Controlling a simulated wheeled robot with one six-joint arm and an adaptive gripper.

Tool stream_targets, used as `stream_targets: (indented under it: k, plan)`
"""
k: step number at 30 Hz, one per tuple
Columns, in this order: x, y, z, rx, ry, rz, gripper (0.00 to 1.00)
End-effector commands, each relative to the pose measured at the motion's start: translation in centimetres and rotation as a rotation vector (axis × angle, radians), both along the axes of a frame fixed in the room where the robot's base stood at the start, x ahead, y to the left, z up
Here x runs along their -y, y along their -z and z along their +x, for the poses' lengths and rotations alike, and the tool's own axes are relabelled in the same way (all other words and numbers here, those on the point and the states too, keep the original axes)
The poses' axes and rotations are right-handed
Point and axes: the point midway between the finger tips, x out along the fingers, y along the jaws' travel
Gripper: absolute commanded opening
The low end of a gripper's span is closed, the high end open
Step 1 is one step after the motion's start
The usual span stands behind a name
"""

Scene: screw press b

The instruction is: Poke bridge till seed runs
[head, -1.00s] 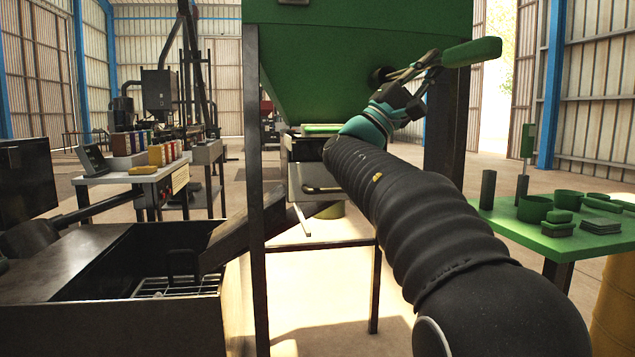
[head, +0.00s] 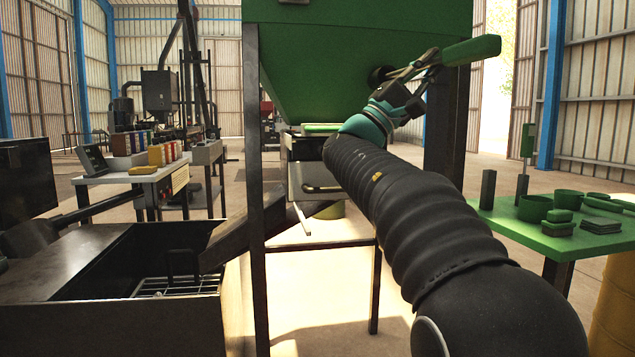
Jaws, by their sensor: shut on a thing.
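A green hopper (head: 340,55) with sloping walls hangs on dark legs in the upper middle of the head view. A dark round port (head: 378,74) sits on its sloping right side. My gripper (head: 428,66) is at that side and is shut on a rod with a thick green handle (head: 472,50). The handle points up and to the right, and the thin end of the rod reaches toward the port. Whether the tip is inside the port is hard to tell. The seed and the bridge inside the hopper are hidden.
A dark chute (head: 235,238) slopes from under the hopper into an open metal bin (head: 120,315) with a grate (head: 170,287). A green table (head: 560,240) with several green containers stands at the right. A table with small boxes (head: 150,172) stands at the left.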

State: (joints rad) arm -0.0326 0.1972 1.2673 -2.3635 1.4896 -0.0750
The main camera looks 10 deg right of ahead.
Motion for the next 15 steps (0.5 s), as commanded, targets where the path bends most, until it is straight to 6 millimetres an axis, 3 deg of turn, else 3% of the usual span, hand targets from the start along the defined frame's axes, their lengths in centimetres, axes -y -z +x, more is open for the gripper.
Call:
stream_targets:
  k: [15]
  plan:
    - [-0.1, -0.3, 3.8, -0.001, -0.001, -0.001, 0.0]
